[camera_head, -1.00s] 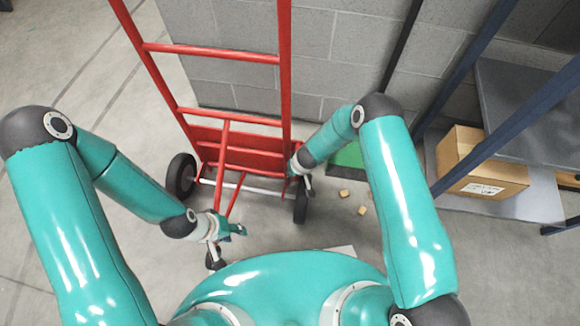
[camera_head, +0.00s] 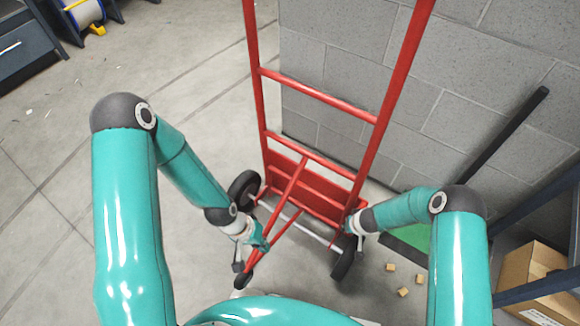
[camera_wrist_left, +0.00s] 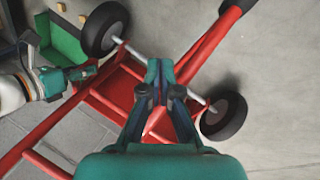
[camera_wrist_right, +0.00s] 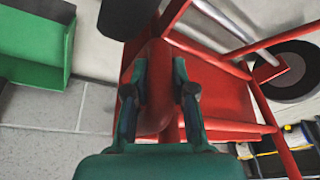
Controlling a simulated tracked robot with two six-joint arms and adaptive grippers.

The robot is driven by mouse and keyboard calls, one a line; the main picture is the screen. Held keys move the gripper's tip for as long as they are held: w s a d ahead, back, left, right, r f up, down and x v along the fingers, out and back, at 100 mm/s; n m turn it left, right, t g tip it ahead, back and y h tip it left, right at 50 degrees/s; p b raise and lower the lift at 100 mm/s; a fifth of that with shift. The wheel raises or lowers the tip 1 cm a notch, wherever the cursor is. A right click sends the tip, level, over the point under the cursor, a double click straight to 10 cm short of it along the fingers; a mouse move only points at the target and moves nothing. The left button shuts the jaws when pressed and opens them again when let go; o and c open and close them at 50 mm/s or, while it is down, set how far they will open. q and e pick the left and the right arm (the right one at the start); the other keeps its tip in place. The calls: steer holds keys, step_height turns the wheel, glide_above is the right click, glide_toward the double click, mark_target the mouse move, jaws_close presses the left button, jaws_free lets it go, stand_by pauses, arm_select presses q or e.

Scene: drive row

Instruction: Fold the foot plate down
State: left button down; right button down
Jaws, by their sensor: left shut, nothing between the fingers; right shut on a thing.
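The red hand truck (camera_head: 320,97) stands in front of me, its tall frame rising toward the top of the head view. A red panel low on its frame, apparently the foot plate (camera_head: 318,203), looks folded up against the frame; it also shows in the left wrist view (camera_wrist_left: 117,93). My right gripper (camera_head: 352,224) is shut on a red tube of the frame, seen close in the right wrist view (camera_wrist_right: 155,85). My left gripper (camera_head: 262,240) is shut and empty beside the slanting red leg; in the left wrist view its fingertips (camera_wrist_left: 160,70) are together over the truck.
The truck has black wheels (camera_head: 344,258). Several small wooden blocks (camera_head: 403,292) and a green bin (camera_head: 412,240) lie to the right. A cardboard box (camera_head: 535,280) sits on a shelf at right. A block wall (camera_head: 480,75) stands behind.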

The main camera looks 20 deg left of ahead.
arm_select(q)
steer(key=w+a+m, duration=0.1)
steer(key=w+a, duration=0.4)
steer(key=a, duration=0.1)
arm_select(e)
steer(key=shift+s+d, duration=0.15)
steer(key=shift+d, duration=0.1)
arm_select(q)
steer(key=m+t, duration=1)
steer(key=m, duration=1.2)
glide_toward(290, 163)
steer(key=shift+y, duration=0.4)
steer(key=x, duration=0.6)
steer(key=shift+w+d+r, duration=0.1)
steer(key=shift+w+d, duration=0.05)
steer(key=shift+d, duration=0.1)
steer(key=shift+w+d+f, duration=0.1)
steer(key=shift+w+f, duration=0.1)
steer(key=shift+w, duration=0.05)
